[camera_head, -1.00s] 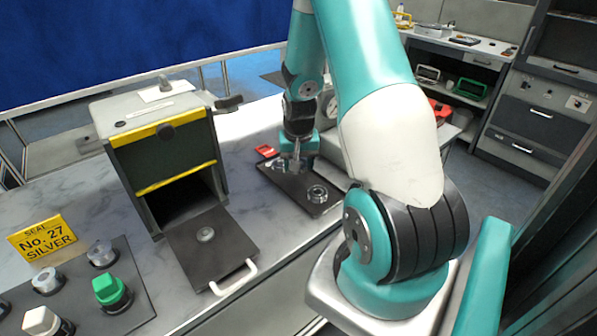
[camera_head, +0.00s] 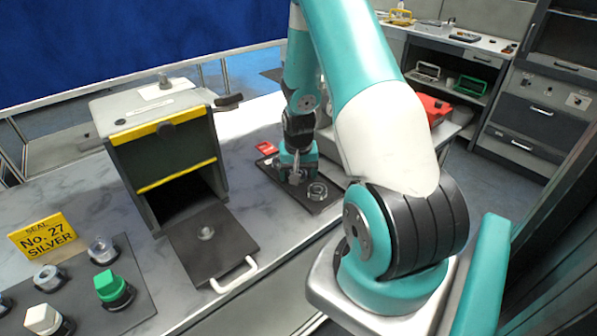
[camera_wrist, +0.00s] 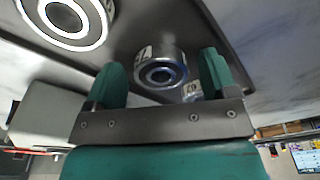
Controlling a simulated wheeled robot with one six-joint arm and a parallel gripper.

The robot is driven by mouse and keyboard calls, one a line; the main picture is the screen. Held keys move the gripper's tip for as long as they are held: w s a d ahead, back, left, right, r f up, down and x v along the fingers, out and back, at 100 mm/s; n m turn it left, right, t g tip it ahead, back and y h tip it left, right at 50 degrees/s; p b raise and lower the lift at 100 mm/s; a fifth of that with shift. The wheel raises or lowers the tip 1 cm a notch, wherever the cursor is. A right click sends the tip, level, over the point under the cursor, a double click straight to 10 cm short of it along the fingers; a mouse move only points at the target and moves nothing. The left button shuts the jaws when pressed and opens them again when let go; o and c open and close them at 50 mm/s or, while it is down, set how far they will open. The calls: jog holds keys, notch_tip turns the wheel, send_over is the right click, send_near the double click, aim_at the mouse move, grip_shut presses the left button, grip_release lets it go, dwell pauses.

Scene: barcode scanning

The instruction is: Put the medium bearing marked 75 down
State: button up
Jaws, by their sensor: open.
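The medium bearing (camera_wrist: 160,73) is a silver ring with a dark bore and stands on the dark tray. A white mark shows on its side, but I cannot read all of it. My gripper (camera_wrist: 164,78) is open, with one green finger on each side of the bearing; whether they touch it I cannot tell. In the head view my gripper (camera_head: 296,179) is low over the dark tray (camera_head: 297,201) and hides the medium bearing. A larger bearing (camera_wrist: 76,20) stands on the tray to the left; it also shows in the head view (camera_head: 317,191).
A smaller bearing (camera_wrist: 192,91) is partly hidden behind my gripper. A grey box with yellow stripes (camera_head: 160,140) and a lowered door plate (camera_head: 228,236) stands left of the tray. Knobs and a yellow sign (camera_head: 42,238) are farther left. A red item (camera_head: 266,148) lies behind the tray.

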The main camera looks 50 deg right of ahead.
jog(key=shift+r, duration=0.1)
notch_tip(320, 180, up, 12)
jog(key=s+a+b, duration=0.1)
jog(key=shift+b, duration=0.4)
dwell(1.1)
